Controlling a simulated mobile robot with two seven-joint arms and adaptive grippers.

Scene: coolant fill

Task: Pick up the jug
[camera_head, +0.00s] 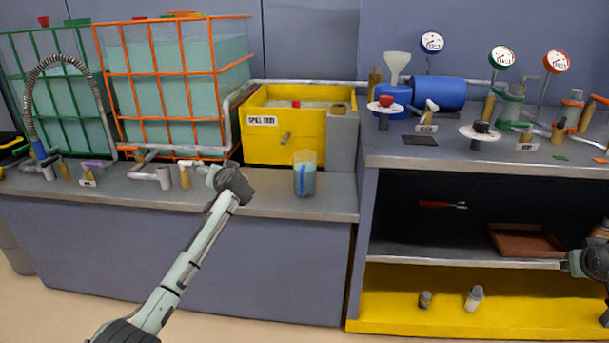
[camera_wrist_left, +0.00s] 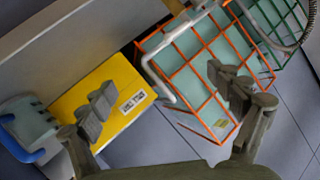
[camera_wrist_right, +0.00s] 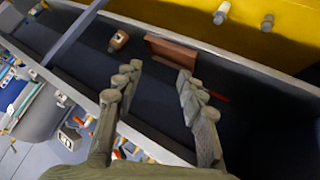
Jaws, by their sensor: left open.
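The jug (camera_head: 308,181) is clear with a blue handle and stands upright on the grey bench, in front of the yellow spill tray. It also shows at the left edge of the left wrist view (camera_wrist_left: 30,117), outside the left fingers. My left arm reaches over the bench front, left of the jug. My left gripper (camera_wrist_left: 160,83) is open and empty, apart from the jug; its fingers are hard to make out in the head view. My right gripper (camera_wrist_right: 158,74) is open and empty, by the shelf at the right.
Valves line the front left. The right shelf holds a brown tray (camera_head: 525,241) and small bottles. The bench right of the jug is clear.

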